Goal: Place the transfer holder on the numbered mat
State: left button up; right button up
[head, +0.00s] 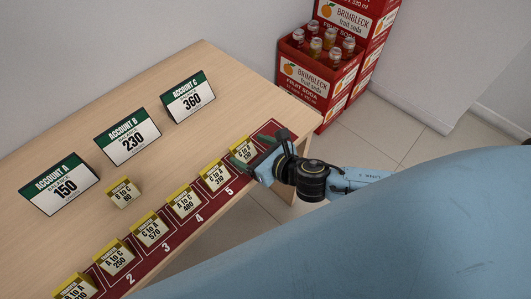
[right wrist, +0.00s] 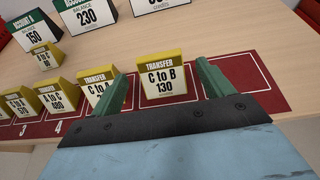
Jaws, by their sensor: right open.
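A transfer holder (right wrist: 163,78), white with a yellow top and marked C to B 130, stands upright at the right end of the row of holders. In the head view it (head: 243,150) is partly covered by my right gripper (head: 264,157). In the right wrist view the open fingers are on either side of this holder, with gaps on both sides. The dark red numbered mat (head: 268,130) lies along the table's front edge. Several other holders stand on it in a row. My left gripper is not in view.
Account signs A (head: 60,185), B (head: 128,137) and C (head: 188,96) stand farther back on the wooden table (head: 205,70). Red soda crates (head: 318,75) with bottles stand on the floor beyond the table's right end. Bare wood lies between the signs and the mat.

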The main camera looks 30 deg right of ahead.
jog(key=v, duration=0.6)
